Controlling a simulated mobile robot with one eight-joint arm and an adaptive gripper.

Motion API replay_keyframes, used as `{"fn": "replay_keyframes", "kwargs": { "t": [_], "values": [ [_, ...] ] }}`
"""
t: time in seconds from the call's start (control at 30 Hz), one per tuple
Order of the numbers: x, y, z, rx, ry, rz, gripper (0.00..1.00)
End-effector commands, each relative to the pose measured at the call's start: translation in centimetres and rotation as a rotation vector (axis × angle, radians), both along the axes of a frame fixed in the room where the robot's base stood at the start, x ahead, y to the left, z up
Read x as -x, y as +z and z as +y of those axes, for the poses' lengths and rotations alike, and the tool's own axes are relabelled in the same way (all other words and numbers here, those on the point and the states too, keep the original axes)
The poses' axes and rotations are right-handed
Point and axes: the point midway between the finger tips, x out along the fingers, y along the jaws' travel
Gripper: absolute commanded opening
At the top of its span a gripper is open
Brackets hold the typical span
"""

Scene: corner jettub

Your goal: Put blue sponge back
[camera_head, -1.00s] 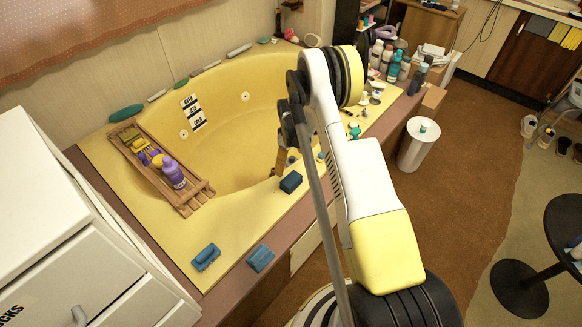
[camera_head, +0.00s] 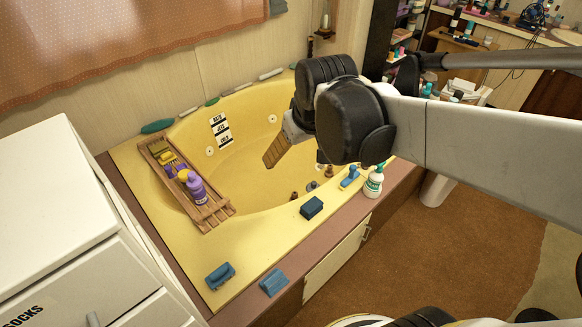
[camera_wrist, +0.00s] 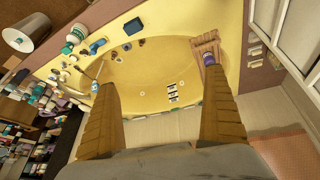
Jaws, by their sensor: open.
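Three blue items lie along the tub's front edge in the head view. A dark blue block (camera_head: 312,208) sits on the yellow rim, a lighter blue block (camera_head: 273,283) lies on the brownish outer ledge, and a blue piece with a raised handle-like top (camera_head: 220,276) is on the front-left corner. I cannot tell for certain which is the sponge. The dark block also shows in the wrist view (camera_wrist: 133,26). My gripper (camera_wrist: 160,82) is open and empty, its two wooden-looking fingers wide apart. In the head view one finger shows above the tub basin, apart from all three.
A wooden rack (camera_head: 215,213) with a purple bottle (camera_head: 196,188) spans the tub's left side. A white and green bottle (camera_head: 373,182) and a blue brush-like item (camera_head: 349,178) stand on the right rim. A white cabinet (camera_head: 60,215) is at left. The front-left rim has free room.

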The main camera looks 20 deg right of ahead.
Motion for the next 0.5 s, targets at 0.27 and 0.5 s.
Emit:
{"fn": "replay_keyframes", "kwargs": {
  "t": [0.27, 0.5],
  "values": [
    [8.7, 0.4, 2.8, -0.059, -0.051, -0.131, 1.00],
    [10.7, -0.2, 3.4, -0.082, -0.069, -0.169, 1.00]
  ]
}}
